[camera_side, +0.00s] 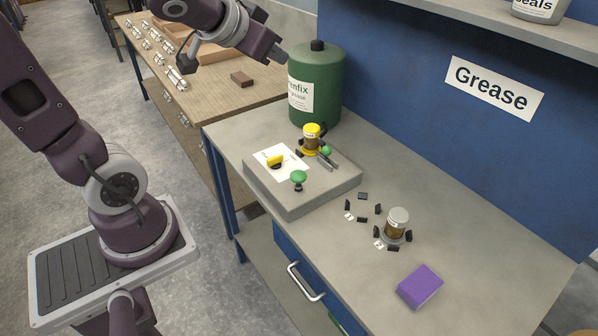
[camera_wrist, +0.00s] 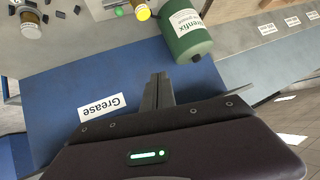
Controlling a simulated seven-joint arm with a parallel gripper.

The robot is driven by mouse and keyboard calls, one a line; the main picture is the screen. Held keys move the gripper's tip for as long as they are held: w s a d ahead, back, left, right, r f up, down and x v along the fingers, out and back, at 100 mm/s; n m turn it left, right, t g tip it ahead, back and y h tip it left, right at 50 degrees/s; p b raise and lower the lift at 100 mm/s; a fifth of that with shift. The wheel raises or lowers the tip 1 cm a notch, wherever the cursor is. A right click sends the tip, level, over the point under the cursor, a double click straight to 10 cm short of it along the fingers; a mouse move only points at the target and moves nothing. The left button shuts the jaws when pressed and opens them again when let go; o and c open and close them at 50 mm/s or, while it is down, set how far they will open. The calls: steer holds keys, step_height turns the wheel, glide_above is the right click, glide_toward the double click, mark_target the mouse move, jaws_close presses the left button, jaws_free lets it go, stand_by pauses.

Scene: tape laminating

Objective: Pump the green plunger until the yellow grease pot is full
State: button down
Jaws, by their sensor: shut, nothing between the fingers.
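The green plunger (camera_side: 299,177) is a mushroom-shaped knob standing up from the front of a grey block. The yellow grease pot (camera_side: 312,138) has a yellow lid and a brownish body and stands at the block's back corner. Its yellow lid also shows at the top of the wrist view (camera_wrist: 142,12). How full the pot is cannot be made out. My gripper (camera_side: 283,56) is up beside the green grease drum, well above and away from the plunger. Its fingers, seen in the wrist view (camera_wrist: 158,92), are together and empty.
The grey block (camera_side: 316,197) also carries a yellow handle (camera_side: 275,161) on a white card and a small green ball (camera_side: 326,151). The green drum (camera_side: 317,85) stands behind. A grey-lidded pot (camera_side: 397,222), small dark pieces and a purple block (camera_side: 420,287) lie right.

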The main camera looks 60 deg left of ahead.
steer(key=w+a+f+h, duration=0.1)
steer(key=w+f, duration=0.1)
steer(key=w, duration=0.3)
steer(key=m+g+h, duration=0.2)
steer(key=g+h, duration=0.2)
steer(key=h, duration=0.6)
glide_above(294, 174)
step_height(294, 174, down, 12)
steer(key=shift+f, duration=0.25)
steer(key=shift+f, duration=4.4)
steer(key=shift+f, duration=0.4)
